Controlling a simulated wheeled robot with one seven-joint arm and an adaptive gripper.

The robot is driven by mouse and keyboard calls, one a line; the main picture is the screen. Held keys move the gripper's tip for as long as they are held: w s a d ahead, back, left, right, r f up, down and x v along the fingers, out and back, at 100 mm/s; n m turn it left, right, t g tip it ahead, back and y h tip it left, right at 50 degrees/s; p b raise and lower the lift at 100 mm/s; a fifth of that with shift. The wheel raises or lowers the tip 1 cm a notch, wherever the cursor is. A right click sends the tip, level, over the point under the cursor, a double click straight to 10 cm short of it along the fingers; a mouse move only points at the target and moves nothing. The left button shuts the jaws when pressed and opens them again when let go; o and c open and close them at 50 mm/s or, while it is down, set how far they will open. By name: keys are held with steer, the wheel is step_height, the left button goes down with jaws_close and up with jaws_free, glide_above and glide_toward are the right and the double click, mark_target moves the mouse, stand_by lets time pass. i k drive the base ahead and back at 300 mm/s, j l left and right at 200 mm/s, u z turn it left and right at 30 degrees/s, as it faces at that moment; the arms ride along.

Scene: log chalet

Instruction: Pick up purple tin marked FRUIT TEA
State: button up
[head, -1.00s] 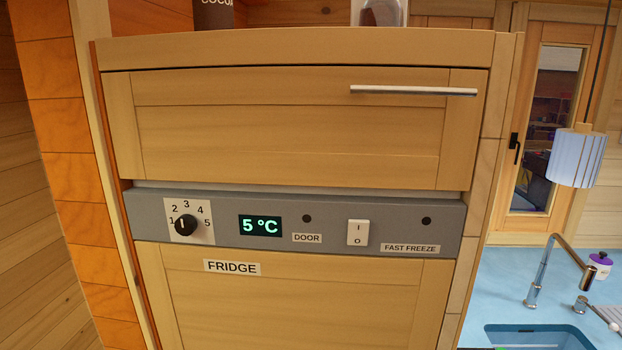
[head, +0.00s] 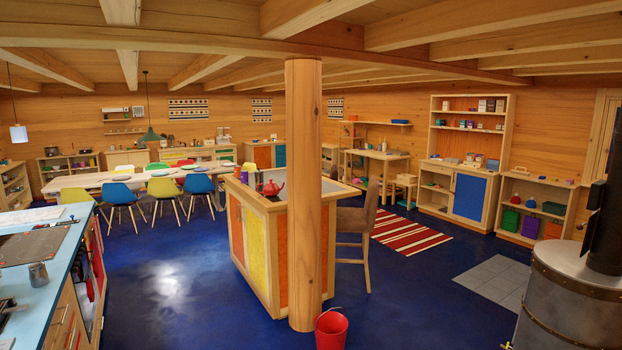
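I cannot make out a purple tin marked FRUIT TEA anywhere in the head view. Small tins and boxes stand on the far shelves, but they are too small to read. My gripper is not in view.
A kitchen island (head: 256,235) with a red kettle (head: 271,188) stands mid-room behind a wooden post (head: 303,150). A red bucket (head: 331,329) is at its foot. A blue counter (head: 32,293) is at left, a metal stove (head: 570,305) at right. Blue floor (head: 170,290) between is clear.

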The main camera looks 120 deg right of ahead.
mark_target(244, 173)
steer(key=z, duration=3.45)
steer(key=i+u, duration=0.15)
steer(key=i, duration=0.4)
steer(key=i+l+u, duration=0.1)
steer(key=i, duration=0.5)
steer(key=i+u, duration=0.15)
steer(key=i, duration=0.95)
steer(key=i+u, duration=0.15)
steer(key=i, duration=0.9)
steer(key=i+z, duration=0.25)
steer(key=i, duration=0.3)
steer(key=i+z, duration=0.25)
steer(key=i, duration=0.3)
steer(key=i+j+z, duration=0.1)
steer(key=i+z, duration=0.2)
steer(key=i, duration=0.25)
steer(key=i+j+z, duration=0.25)
steer(key=i, duration=0.25)
steer(key=i+j+z, duration=0.15)
steer(key=i+z, duration=0.15)
steer(key=i+j+z, duration=0.3)
steer(key=i, duration=0.2)
steer(key=i+j, duration=0.3)
steer(key=i, duration=0.15)
